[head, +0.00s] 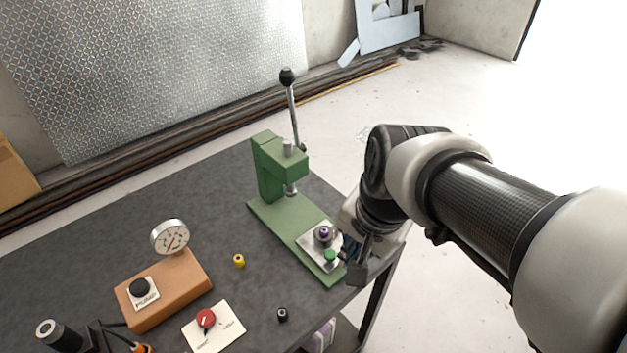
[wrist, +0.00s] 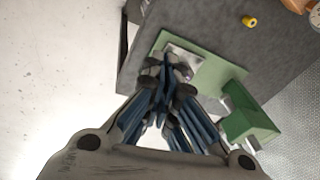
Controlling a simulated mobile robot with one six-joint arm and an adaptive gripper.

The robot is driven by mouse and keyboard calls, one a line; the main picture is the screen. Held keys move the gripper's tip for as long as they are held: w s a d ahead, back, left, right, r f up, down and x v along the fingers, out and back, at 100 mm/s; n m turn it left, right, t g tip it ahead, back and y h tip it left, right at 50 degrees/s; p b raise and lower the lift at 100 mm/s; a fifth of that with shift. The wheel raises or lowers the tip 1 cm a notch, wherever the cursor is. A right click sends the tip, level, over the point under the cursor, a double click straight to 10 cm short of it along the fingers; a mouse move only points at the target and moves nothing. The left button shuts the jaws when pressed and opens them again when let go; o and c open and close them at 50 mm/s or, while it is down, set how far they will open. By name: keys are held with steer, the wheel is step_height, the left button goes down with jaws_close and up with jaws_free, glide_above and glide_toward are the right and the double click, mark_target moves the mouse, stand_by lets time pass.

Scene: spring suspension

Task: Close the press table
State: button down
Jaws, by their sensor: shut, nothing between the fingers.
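The green press (head: 278,170) stands at the right end of the dark workbench. Its press table, a silver plate (head: 307,251), sits at the front end of the green base, out from under the ram (head: 291,188). A purple-topped part (head: 323,233) and a green knob (head: 330,256) are on the plate. My gripper (head: 358,272) is shut and empty, at the front right corner of the base, close beside the plate. In the wrist view my fingers (wrist: 168,72) cover much of the plate (wrist: 190,65); whether they touch it I cannot tell.
The press lever (head: 293,110) stands up with a black ball on top. An orange-brown box (head: 165,292) with a gauge (head: 170,237), a red-knob panel (head: 213,327), a yellow part (head: 239,261) and a black part (head: 282,314) lie left. The bench's right edge is under my arm.

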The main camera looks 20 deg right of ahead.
steer(key=w+d+f+m+y+p, duration=0.2)
steer(key=w+d+f+m, duration=0.4)
steer(key=m, duration=0.5)
steer(key=m+b, duration=0.5)
steer(key=m, duration=0.1)
glide_toward(340, 248)
steer(key=shift+t+y, duration=0.3)
steer(key=f, duration=0.2)
steer(key=s+d+f, duration=0.1)
steer(key=f, duration=0.1)
steer(key=s+f, duration=0.1)
steer(key=f, duration=0.1)
steer(key=shift+d+f, duration=0.1)
steer(key=shift+d, duration=0.15)
steer(key=w+a, duration=0.2)
steer(key=shift+w+p, duration=0.3)
steer(key=shift+w+a, duration=0.25)
steer(key=shift+w, duration=0.05)
